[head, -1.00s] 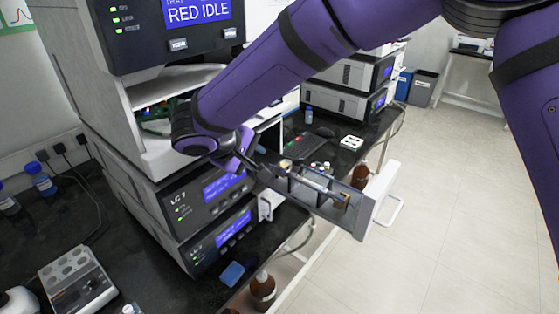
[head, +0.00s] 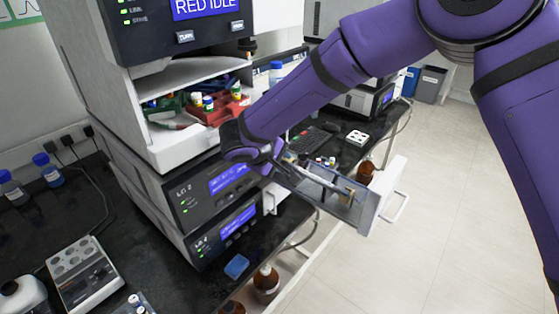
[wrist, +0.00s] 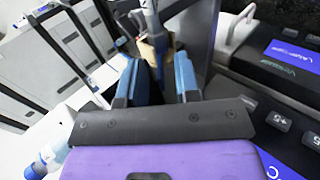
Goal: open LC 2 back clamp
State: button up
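The upper LC module, which seems to read LC 2 (head: 205,188), stands below the shelf in the head view. A grey tray (head: 352,212) sticks out from its right side and carries a slim column (head: 325,179) held lengthwise. My gripper (head: 283,163) is at the inner, back end of this tray and hides the back clamp in the head view. In the wrist view my blue fingers (wrist: 156,85) are apart, with a tan clamp block (wrist: 153,47) and a grey-blue lever marked 2 (wrist: 150,18) ahead of and between them. Contact cannot be told.
A second LC module (head: 222,235) sits below. A shelf with a red rack of vials (head: 215,107) is above, close to my arm. A white handle (head: 396,207) is at the tray's outer end. Brown bottles (head: 266,282) stand below the bench edge. The floor at right is clear.

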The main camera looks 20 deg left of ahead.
grip_shut()
jog(key=shift+w+d+r+g+y, duration=0.15)
jog(key=shift+w+r+g+y, duration=0.15)
jog(key=shift+g, duration=0.4)
jog(key=shift+w+d+r+g+y, duration=0.1)
jog(key=shift+w+r+g+y, duration=0.15)
jog(key=shift+g, duration=0.45)
jog(key=g, duration=0.1)
jog(key=w+g+y, duration=0.1)
jog(key=g, duration=0.1)
jog(key=w+d+g+y, duration=0.1)
jog(key=g, duration=0.1)
jog(key=shift+w+r, duration=0.15)
jog(key=shift+r, duration=0.1)
jog(key=g, duration=0.1)
jog(key=w+g+y, duration=0.1)
jog(key=g, duration=0.1)
jog(key=w+g+y, duration=0.1)
jog(key=g, duration=0.1)
jog(key=shift+d+f, duration=0.3)
jog(key=shift+d, duration=0.05)
jog(key=shift+w+d+f+g+y, duration=0.1)
jog(key=shift+w+f+g+y, duration=0.15)
jog(key=shift+g, duration=0.4)
jog(key=shift+w+d+f+g+y, duration=0.1)
jog(key=shift+w+g+y, duration=0.15)
jog(key=shift+g, duration=0.45)
jog(key=shift+w+d+f+g+y, duration=0.15)
jog(key=shift+g+y, duration=0.2)
jog(key=shift+g, duration=0.3)
